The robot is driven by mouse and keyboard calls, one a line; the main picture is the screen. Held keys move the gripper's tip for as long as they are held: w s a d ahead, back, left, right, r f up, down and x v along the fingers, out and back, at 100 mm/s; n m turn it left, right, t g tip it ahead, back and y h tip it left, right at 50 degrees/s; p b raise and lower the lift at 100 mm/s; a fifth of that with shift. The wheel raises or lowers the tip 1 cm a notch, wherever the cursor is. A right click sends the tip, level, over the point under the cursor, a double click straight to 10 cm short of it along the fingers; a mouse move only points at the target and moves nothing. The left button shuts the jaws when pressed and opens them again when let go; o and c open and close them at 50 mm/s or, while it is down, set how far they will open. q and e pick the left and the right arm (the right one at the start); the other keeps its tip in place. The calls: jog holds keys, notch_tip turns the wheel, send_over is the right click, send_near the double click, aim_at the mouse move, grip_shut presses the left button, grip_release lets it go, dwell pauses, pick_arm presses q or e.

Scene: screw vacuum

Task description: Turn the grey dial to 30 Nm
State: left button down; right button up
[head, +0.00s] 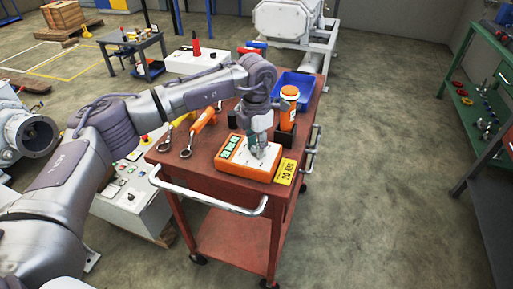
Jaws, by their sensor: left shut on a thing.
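An orange and white box (237,173) with green displays lies on the red trolley top. My left gripper (259,153) points down onto the right part of its upper face. It is shut on the grey dial there, and its fingers hide the dial, so I cannot read the dial's setting. A yellow plate (286,171) with dark lettering stands next to the box on the right; it seems to read 30 Nm upside down. My right gripper is not in view.
The red trolley (200,170) also bears orange-handled tools (203,121), an orange bottle (289,108) with a white band and a blue tray (295,84). A green shelf (480,90) stands far right. The floor (390,160) between is clear.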

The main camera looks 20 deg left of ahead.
pick_arm(q)
jog(key=shift+m, duration=0.5)
jog(key=c, duration=0.8)
grip_release()
notch_tip(320, 180, up, 12)
